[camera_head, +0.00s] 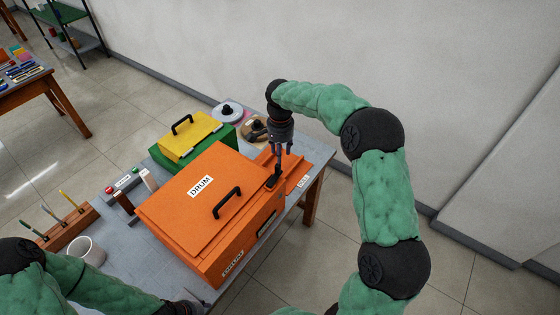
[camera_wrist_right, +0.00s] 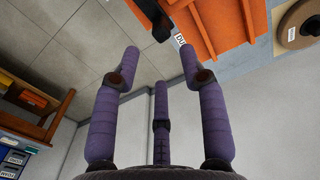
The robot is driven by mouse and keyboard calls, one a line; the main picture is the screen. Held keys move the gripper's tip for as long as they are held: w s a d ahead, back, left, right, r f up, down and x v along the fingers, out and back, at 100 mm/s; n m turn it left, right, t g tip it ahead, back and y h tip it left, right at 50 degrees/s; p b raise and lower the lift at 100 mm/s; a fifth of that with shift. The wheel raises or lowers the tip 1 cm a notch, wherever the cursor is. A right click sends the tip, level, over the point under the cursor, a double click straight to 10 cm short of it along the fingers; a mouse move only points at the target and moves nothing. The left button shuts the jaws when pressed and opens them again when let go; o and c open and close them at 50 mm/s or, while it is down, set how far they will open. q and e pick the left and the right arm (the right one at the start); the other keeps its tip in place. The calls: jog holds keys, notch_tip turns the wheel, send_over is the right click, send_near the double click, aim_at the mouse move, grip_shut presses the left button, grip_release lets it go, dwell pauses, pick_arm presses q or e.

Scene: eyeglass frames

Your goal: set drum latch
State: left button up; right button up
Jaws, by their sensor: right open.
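The orange drum box (camera_head: 190,235) stands on the grey table with its lid down, a "DRUM" label and a black handle (camera_head: 227,203) on top. A small black latch (camera_head: 273,180) sits at its right back corner, tilted upward. My right gripper (camera_head: 282,152) points down just above the latch, its fingers apart. In the right wrist view my right gripper (camera_wrist_right: 159,55) is open and empty, with a black part (camera_wrist_right: 152,18), likely the latch, beyond the fingertips; contact cannot be told. My left gripper (camera_head: 188,306) is only partly in view at the bottom edge; its fingers are unclear.
A white mug (camera_head: 87,252), a pen rack (camera_head: 65,225) and a button box (camera_head: 122,181) are at left. The wall is behind the table.

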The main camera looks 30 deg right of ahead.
jog(key=shift+d+r, duration=0.1)
jog(key=shift+r, duration=2.05)
jog(key=shift+c, duration=0.3)
